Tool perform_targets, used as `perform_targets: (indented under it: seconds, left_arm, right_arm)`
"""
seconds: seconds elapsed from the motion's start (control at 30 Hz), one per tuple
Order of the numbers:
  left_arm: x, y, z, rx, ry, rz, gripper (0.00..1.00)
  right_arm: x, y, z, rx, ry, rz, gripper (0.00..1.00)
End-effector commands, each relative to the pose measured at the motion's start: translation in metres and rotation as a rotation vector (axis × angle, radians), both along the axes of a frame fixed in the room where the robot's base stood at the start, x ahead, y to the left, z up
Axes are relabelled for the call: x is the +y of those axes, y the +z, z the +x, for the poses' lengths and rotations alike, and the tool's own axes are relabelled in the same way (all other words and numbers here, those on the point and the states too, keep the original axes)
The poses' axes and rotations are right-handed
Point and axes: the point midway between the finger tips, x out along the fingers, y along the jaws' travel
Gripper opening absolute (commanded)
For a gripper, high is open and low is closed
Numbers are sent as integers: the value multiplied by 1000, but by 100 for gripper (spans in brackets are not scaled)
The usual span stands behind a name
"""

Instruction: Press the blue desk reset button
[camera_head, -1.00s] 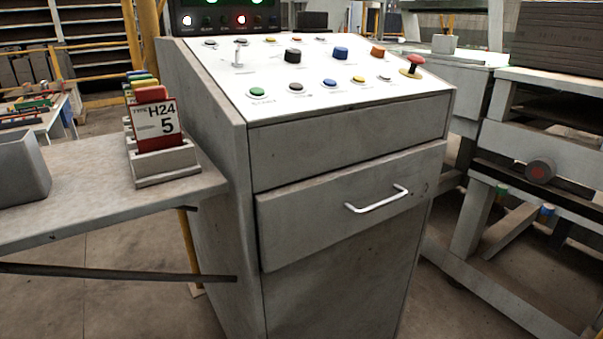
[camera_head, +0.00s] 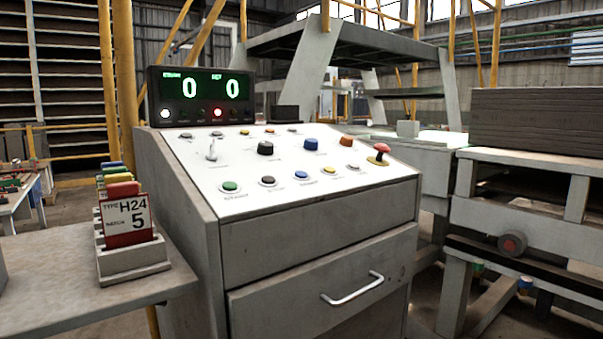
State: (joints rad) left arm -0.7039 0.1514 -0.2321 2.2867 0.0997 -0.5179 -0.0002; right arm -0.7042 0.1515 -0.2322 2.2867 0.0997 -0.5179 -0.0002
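The control desk (camera_head: 318,238) stands in the middle with a white sloped panel (camera_head: 213,182) on top. A small blue button (camera_head: 301,176) sits in the front row of the panel, between a black button (camera_head: 268,181) and a yellow button (camera_head: 329,170). A larger blue knob (camera_head: 311,144) sits farther back. The labels are too small to read, so I cannot tell which blue control is the reset. Neither of my grippers is in view.
A display (camera_head: 205,95) showing two zeros stands behind the panel. A red mushroom button (camera_head: 380,150) is at the panel's right. A side table (camera_head: 60,270) with a card holder (camera_head: 133,258) is at left. A drawer handle (camera_head: 352,289) sticks out in front.

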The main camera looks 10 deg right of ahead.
Motion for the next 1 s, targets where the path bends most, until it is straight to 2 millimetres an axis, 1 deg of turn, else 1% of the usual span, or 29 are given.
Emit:
perform_targets:
  seconds: [0.03, 0.13, 1.0]
  left_arm:
    - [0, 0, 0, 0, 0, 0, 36]
    - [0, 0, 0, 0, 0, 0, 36]
    - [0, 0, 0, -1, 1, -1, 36]
  right_arm:
    - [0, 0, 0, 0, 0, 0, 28]
    - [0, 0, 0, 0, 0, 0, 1]
    - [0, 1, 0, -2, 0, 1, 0]
